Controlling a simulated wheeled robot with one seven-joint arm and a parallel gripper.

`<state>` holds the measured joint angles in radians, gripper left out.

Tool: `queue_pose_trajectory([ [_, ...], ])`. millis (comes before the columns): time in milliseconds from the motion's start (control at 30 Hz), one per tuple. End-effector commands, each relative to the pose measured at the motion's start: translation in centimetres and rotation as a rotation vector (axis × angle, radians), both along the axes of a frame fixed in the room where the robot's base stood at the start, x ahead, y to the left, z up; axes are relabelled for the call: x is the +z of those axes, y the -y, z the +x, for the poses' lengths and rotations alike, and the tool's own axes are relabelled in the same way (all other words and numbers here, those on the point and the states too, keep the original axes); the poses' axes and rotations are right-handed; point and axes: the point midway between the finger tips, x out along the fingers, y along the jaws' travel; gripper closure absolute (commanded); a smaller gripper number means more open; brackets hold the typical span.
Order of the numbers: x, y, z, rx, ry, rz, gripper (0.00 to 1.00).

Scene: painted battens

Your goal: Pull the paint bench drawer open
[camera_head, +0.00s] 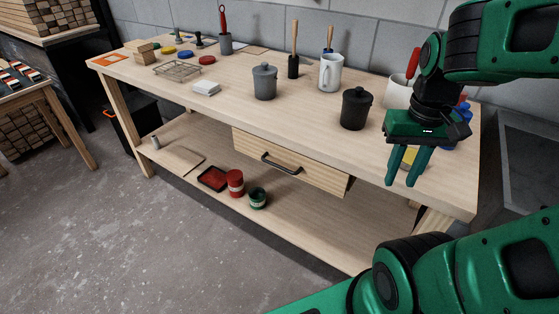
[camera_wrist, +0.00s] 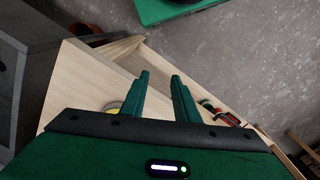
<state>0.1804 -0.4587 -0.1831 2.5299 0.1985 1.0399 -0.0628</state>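The paint bench (camera_head: 240,108) is a pale wooden workbench with a lower shelf. Its drawer (camera_head: 310,176) sits under the front edge of the top and looks shut. A dark bar handle (camera_head: 281,163) is on the drawer front. My gripper (camera_head: 403,184) is above the right end of the bench top, to the right of the drawer, fingers pointing down, apart and with nothing between them. In the wrist view my gripper (camera_wrist: 160,78) also shows its two fingers apart over the bench corner (camera_wrist: 85,75). The handle cannot be made out there.
A black lidded pot (camera_head: 356,109), a grey lidded pot (camera_head: 265,82) and a white mug (camera_head: 331,74) stand on the bench top. Red (camera_head: 235,183) and green (camera_head: 258,198) cans stand on the lower shelf. The floor (camera_head: 150,235) before the bench is clear.

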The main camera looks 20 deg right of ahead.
Motion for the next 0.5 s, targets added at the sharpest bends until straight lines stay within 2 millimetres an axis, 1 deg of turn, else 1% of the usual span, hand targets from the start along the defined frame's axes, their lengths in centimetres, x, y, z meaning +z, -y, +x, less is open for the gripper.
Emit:
queue_pose_trajectory([
  [33,0.1,-0.4,2.0,0.071,-0.007,-0.018,0.72],
  [67,0.2,-0.7,3.2,0.116,-0.011,-0.030,0.72],
  [100,0.3,-1.1,5.1,0.182,-0.012,-0.047,0.72],
  [167,0.4,-2.1,8.1,0.294,-0.015,-0.072,0.72],
  [200,0.3,-2.9,10.2,0.370,-0.014,-0.088,0.72],
  [267,0.1,-4.6,13.2,0.483,-0.014,-0.110,0.72],
  [300,-0.1,-5.8,15.1,0.558,-0.014,-0.121,0.72],
  [367,-0.6,-8.0,17.8,0.668,-0.011,-0.137,0.72],
  [400,-0.9,-9.5,19.4,0.736,-0.010,-0.145,0.72],
  [500,-1.9,-13.0,22.6,0.884,-0.005,-0.160,0.72],
])
